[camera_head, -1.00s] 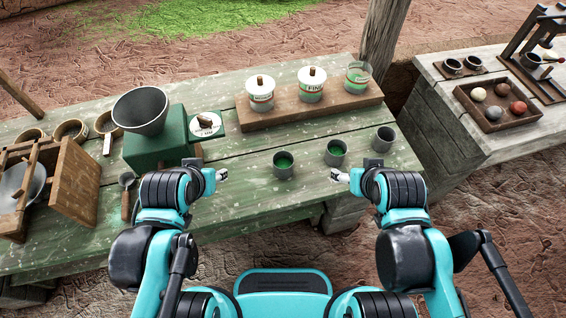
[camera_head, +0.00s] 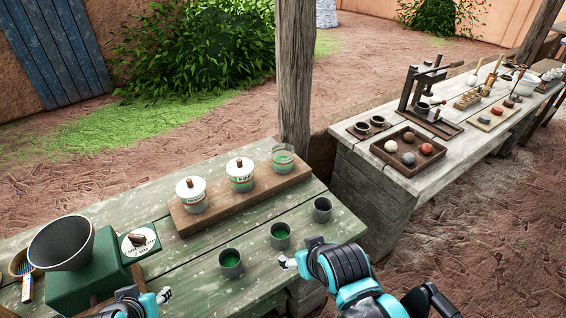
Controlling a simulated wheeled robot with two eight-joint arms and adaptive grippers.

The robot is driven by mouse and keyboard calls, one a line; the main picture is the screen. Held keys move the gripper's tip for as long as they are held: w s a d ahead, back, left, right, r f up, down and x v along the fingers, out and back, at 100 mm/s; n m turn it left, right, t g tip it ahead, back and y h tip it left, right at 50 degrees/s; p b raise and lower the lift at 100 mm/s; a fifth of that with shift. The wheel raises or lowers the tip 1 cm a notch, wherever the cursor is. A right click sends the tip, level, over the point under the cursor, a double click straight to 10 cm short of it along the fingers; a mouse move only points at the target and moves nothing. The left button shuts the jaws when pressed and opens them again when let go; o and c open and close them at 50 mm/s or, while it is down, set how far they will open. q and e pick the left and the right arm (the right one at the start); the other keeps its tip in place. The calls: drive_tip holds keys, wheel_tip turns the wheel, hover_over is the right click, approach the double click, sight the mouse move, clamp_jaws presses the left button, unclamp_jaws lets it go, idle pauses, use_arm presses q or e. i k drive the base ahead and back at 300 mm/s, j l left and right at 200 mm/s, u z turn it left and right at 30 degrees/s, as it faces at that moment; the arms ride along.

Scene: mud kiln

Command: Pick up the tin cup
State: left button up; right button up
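Three grey metal cups stand upright on the green table. The near cup (camera_head: 231,264) and the middle cup (camera_head: 280,237) hold something green; the far cup (camera_head: 322,209) looks empty. I cannot tell which one is the tin cup. My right gripper (camera_head: 286,262) is over the table's front part, just below the middle cup in the picture and apart from the cups. My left gripper (camera_head: 163,296) is at the bottom of the picture, left of and below the near cup. Both grippers are small here, and their finger opening is unclear. Neither visibly holds anything.
Two lidded jars (camera_head: 192,194) (camera_head: 241,173) and an open glass jar (camera_head: 283,158) stand on a wooden board (camera_head: 222,210). A grey table (camera_head: 345,160) at right bears small cups and a tray of balls (camera_head: 398,168).

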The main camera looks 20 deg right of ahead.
sight(281, 232)
drive_tip(key=k+j+z, duration=0.2)
drive_tip(key=z, duration=0.15)
drive_tip(key=k+z, duration=0.35)
